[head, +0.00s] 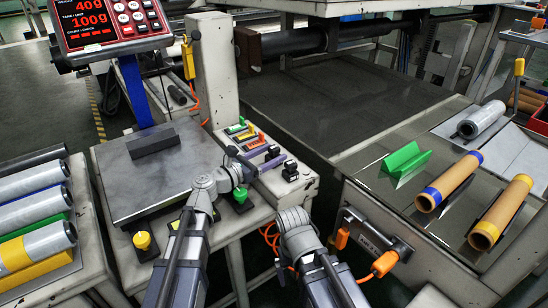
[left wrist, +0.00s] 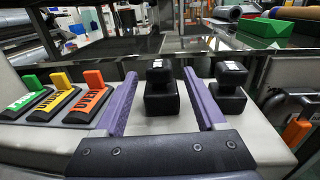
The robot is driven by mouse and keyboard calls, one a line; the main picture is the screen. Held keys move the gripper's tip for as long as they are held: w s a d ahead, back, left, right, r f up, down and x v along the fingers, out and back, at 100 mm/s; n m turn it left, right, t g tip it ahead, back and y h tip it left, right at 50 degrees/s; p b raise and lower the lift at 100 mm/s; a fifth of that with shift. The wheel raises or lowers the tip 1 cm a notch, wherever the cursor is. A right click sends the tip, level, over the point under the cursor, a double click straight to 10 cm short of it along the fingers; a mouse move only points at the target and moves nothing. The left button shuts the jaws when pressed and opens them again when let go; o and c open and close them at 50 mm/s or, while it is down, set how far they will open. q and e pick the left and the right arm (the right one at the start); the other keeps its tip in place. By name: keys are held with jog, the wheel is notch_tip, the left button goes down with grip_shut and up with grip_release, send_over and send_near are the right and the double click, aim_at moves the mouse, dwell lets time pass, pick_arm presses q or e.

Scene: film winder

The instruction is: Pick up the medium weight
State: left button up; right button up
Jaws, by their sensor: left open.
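My left gripper (head: 273,153) is open over the front right corner of the scale bench, its purple fingers spread. In the left wrist view its fingers (left wrist: 160,74) stand on either side of a black knobbed weight (left wrist: 160,98), with gaps to both. A second black weight (left wrist: 228,98) stands just right of the right finger, outside the jaws. That second weight also shows in the head view (head: 291,172). No size label is readable, so I cannot tell by marking which is the medium one. My right arm shows at bottom centre, but its gripper does not show.
Green, yellow and orange tabbed blocks (left wrist: 52,100) line up left of the gripper. A dark block (head: 153,142) lies on the scale plate (head: 130,190); the red display (head: 108,17) stands behind. Film rolls (head: 35,240) lie at left, cardboard-core rolls (head: 450,182) at right.

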pick_arm(q)
grip_shut()
dwell(0.5)
